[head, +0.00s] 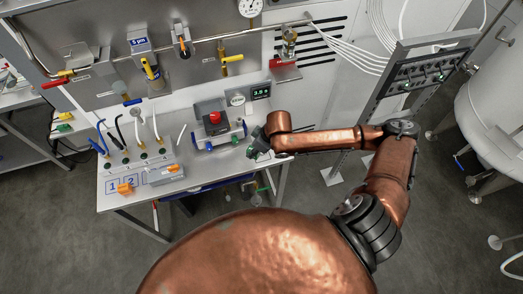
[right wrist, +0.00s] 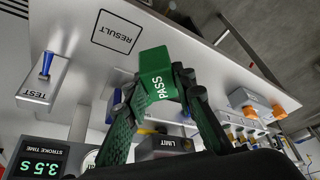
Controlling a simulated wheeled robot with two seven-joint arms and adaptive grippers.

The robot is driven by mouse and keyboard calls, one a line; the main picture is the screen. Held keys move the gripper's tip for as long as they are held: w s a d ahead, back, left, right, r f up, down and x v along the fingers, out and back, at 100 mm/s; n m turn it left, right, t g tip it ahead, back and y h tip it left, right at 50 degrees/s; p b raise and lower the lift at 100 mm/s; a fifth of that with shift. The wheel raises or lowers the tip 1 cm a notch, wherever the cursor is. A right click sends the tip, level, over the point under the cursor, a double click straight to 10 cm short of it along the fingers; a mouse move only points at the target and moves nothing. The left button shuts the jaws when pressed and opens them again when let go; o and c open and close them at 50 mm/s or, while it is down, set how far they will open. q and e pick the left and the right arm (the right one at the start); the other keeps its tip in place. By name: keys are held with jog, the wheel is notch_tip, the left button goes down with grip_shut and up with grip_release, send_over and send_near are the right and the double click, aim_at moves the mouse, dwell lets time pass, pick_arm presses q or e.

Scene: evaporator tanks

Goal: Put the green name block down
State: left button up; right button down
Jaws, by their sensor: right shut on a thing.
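The green name block (right wrist: 158,72) has the white word PASS on it. My right gripper (right wrist: 157,88) is shut on it, with one dark finger on each side. In the right wrist view the block is close to a printed square marked RESULT (right wrist: 118,33) on the pale bench top. I cannot tell whether the block touches the bench. In the head view my right gripper (head: 258,144) is over the right end of the bench, and the block is mostly hidden there. My left gripper is not in view.
A TEST box (right wrist: 43,84) with a blue lever stands beside the RESULT square. A STROKE TIME display (right wrist: 38,160) and a LIMIT box (right wrist: 164,146) are near. In the head view, a red button (head: 214,117) and orange blocks (head: 124,189) are on the bench (head: 215,170).

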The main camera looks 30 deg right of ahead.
jog(key=w+d+f, duration=0.1)
jog(key=d+f, duration=0.1)
jog(key=w+d+f, duration=0.1)
jog(key=f, duration=0.1)
jog(key=w+d+f, duration=0.1)
jog(key=d+f, duration=0.1)
jog(key=shift+w+d+f, duration=0.1)
jog(key=shift+d+f, duration=0.15)
jog(key=shift+d, duration=0.05)
jog(key=shift+f+p, duration=0.4)
jog(key=shift+f, duration=1.2)
jog(key=shift+f, duration=0.1)
jog(key=c, duration=1.7)
grip_release()
jog(key=shift+o, duration=0.4)
jog(key=v, duration=1.2)
jog(key=shift+w, duration=0.1)
